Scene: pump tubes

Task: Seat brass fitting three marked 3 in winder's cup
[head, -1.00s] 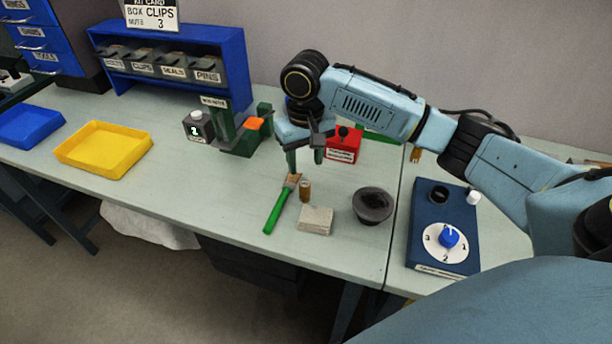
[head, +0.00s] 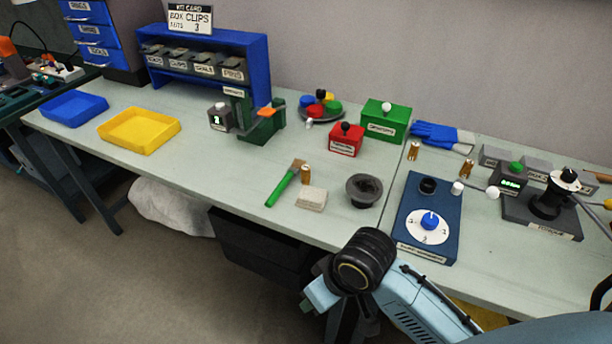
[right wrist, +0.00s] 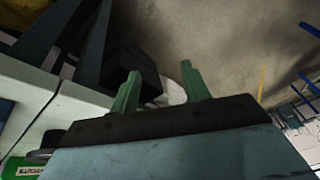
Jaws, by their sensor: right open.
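A brass fitting (head: 306,174) stands upright on the near table, beside the brush and behind the beige block. Two more brass fittings, (head: 413,150) and (head: 466,169), stand on the right-hand table behind the blue dial box. Their marks are too small to read. A black crank device (head: 550,200) on a dark base stands at the far right; I cannot tell whether it is the winder, and no cup is clear on it. My right gripper (right wrist: 160,86) is open and empty, its green fingers over the floor in front of the table edge. My left gripper is not in view.
A green-handled brush (head: 282,187), beige block (head: 311,199) and dark bowl (head: 364,190) lie near the front edge. The blue dial box (head: 408,226) has a black round socket (head: 428,186). Red (head: 346,141) and green (head: 385,123) boxes stand behind.

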